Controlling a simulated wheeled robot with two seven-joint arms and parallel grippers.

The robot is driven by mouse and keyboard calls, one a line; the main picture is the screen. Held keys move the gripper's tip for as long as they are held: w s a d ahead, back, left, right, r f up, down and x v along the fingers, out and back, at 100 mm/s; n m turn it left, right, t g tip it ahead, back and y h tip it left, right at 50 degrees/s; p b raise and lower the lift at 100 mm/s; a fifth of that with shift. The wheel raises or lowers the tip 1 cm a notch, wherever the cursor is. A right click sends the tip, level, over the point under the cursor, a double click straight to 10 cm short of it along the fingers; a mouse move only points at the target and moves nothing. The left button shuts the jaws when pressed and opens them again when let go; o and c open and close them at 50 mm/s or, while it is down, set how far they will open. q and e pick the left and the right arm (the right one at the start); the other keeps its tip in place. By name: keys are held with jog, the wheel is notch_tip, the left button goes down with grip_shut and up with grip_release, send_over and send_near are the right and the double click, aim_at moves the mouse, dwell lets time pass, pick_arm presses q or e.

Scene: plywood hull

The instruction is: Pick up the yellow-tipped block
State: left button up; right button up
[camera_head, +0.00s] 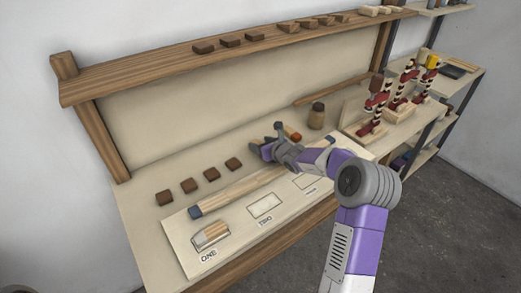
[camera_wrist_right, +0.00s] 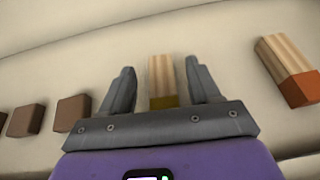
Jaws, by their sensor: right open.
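The yellow-tipped block (camera_wrist_right: 162,77) shows in the right wrist view as a pale wooden block with a dark yellow end nearest the gripper. My right gripper (camera_wrist_right: 159,85) is open, with one finger on each side of the block and a gap to each. In the head view my right gripper (camera_head: 266,140) reaches over the workbench, and I cannot make out the yellow-tipped block there. The fingers hold nothing that I can see. Whether they are level with the block is hard to tell. My left gripper is not in view.
An orange-tipped block (camera_wrist_right: 290,75) lies right of the gripper. Brown blocks (camera_head: 198,181) lie in a row on the bench. A board (camera_head: 240,238) with labelled outlines, a long wooden bar (camera_head: 238,187), a jar (camera_head: 316,116) and striped red stands (camera_head: 374,112) are nearby.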

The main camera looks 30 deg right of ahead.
jog(key=shift+x, duration=1.25)
jog(key=c, duration=1)
